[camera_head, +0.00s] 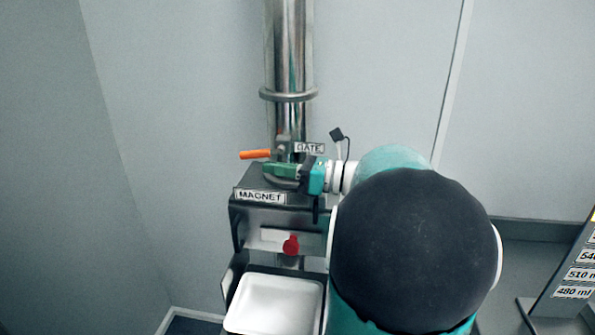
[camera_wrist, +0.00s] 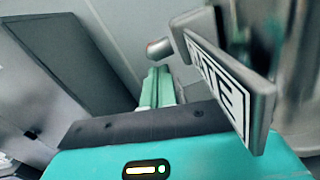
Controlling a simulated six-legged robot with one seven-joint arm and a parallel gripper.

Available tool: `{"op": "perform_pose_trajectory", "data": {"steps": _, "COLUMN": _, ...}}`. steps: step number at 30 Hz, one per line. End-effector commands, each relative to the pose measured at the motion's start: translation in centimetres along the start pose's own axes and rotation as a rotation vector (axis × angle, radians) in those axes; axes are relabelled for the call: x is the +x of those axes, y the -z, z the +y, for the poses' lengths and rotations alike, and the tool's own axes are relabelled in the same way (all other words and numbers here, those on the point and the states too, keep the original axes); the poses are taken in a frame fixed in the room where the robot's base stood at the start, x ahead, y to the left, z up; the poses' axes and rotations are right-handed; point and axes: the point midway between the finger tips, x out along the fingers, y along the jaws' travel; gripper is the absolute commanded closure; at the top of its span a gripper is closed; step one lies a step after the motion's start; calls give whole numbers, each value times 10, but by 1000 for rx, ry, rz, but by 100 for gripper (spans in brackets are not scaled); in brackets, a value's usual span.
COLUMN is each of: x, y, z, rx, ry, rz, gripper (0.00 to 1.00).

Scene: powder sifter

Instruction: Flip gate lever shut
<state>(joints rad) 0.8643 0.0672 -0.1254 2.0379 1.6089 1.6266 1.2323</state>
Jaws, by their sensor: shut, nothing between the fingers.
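The gate lever (camera_head: 255,154) has an orange handle that points left, about level, from a small metal pivot on the steel pipe. The GATE label (camera_head: 309,147) is just right of the pivot. My gripper (camera_head: 272,169) is shut and empty, with its green fingers pointing left just below the lever's handle. Whether they touch it, I cannot tell. In the wrist view the closed fingers (camera_wrist: 157,88) lie left of the GATE plate (camera_wrist: 222,78), near a rounded grey metal end.
The steel pipe (camera_head: 290,45) rises behind the lever. Below are the dark housing with the MAGNET label (camera_head: 259,196), a red knob (camera_head: 291,245) and a white tray (camera_head: 275,304). A stand with ml labels (camera_head: 577,275) is at far right. Space left of the lever is clear.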

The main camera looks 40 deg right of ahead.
Motion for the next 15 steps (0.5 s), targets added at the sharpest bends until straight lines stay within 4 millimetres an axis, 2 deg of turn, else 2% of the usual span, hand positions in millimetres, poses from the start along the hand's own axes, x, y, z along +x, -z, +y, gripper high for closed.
{"op": "perform_pose_trajectory", "data": {"steps": 6, "x": 16, "y": 0, "z": 0, "rx": 0, "ry": 1, "rz": 0, "gripper": 100}}
{"op": "perform_pose_trajectory", "data": {"steps": 15, "x": 16, "y": 0, "z": 0, "rx": -1, "ry": 1, "rz": 0, "gripper": 100}}
